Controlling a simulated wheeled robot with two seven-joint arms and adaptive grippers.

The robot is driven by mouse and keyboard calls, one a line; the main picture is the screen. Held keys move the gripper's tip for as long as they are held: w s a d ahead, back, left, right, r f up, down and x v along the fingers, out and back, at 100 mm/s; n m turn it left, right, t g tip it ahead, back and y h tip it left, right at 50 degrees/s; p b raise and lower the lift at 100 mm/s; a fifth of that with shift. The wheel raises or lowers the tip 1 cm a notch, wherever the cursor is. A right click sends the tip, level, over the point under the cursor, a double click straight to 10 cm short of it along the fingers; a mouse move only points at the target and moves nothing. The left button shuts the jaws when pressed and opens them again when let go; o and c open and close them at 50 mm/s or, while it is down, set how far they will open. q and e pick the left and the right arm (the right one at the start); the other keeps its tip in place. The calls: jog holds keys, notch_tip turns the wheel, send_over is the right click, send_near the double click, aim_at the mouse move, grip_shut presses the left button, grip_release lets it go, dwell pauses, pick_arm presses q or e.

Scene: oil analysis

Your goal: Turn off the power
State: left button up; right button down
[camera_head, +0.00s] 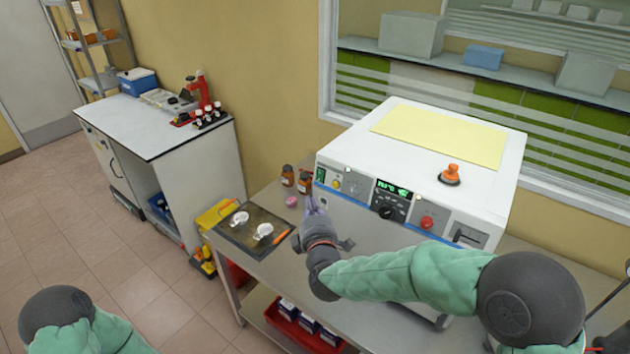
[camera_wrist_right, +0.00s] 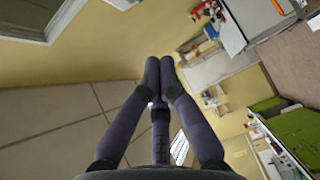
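A white analyser (camera_head: 408,150) stands on the bench, with a blue-edged control panel on its front. The panel has a small green-and-dark switch (camera_head: 321,174) at its far left, a yellow button (camera_head: 337,184), a dial, a lit green display (camera_head: 393,188), a black knob (camera_head: 386,212) and a red button (camera_head: 427,222). My right gripper (camera_head: 311,205) is just below the panel's left end in the head view. Contact cannot be told. My left gripper is out of view.
An orange-handled item (camera_head: 451,174) stands on the analyser's top. Brown bottles (camera_head: 288,176) and a dark tray (camera_head: 236,238) with white dishes are on the bench to the left. A white cabinet (camera_head: 135,120) is farther left, with open floor in front.

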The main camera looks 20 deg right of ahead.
send_near(317, 178)
jog(key=w+a+r, duration=0.1)
jog(key=w+a, duration=0.2)
jog(key=w, duration=0.2)
jog(key=shift+w+d+b, duration=0.2)
jog(key=shift+w+d, duration=0.25)
jog(key=shift+d, duration=0.25)
jog(key=shift+w+d+b, duration=0.15)
jog(key=shift+w+d, duration=0.25)
jog(key=shift+d, duration=0.3)
jog(key=shift+w+d+r+m+g+p, duration=0.25)
jog(key=shift+d+r+m+g+p, duration=0.1)
jog(key=shift+p, duration=0.8)
jog(key=shift+f, duration=0.25)
